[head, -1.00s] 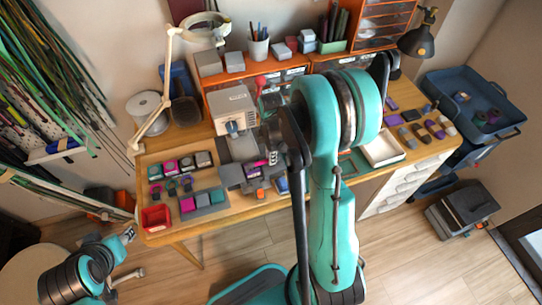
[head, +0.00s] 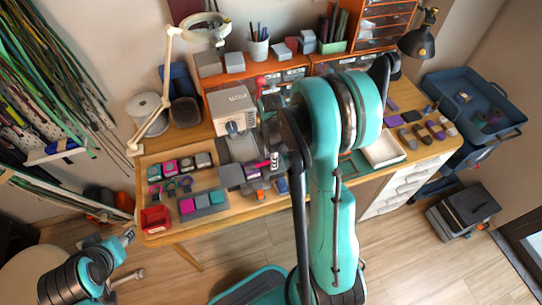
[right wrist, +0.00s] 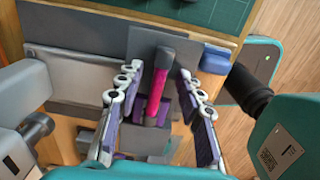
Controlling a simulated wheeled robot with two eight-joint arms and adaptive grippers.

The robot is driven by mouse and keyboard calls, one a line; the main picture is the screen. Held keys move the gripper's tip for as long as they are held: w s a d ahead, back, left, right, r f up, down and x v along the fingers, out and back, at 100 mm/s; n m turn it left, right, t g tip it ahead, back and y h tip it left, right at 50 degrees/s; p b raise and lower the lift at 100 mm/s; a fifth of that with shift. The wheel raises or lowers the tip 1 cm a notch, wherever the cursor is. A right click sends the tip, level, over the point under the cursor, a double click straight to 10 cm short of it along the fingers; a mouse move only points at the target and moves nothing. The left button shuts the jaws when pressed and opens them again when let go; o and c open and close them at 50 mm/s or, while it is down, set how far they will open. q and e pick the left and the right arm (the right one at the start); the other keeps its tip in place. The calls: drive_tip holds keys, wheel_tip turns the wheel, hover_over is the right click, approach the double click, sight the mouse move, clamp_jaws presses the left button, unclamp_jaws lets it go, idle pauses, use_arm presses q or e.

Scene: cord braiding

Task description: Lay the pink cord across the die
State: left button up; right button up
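The pink cord (right wrist: 157,92) shows in the right wrist view as a short bright piece with a dark grey end, over grey parts of the bench tool. In the head view a small pink bit (head: 274,160) shows beside the right gripper. My right gripper (right wrist: 158,115) is open, with one purple-padded finger on each side of the cord and gaps between. A dark grey plate (right wrist: 146,48) lies just beyond the cord; I cannot tell for sure which part is the die. My left gripper (head: 128,237) is low at the left, away from the bench, too small to read.
A grey machine box (head: 233,112) stands behind the work spot. A lamp arm (head: 158,95) rises at the left. A white tray (head: 384,152) is to the right.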

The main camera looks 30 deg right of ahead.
wheel_tip(320, 180, up, 12)
idle(0.5)
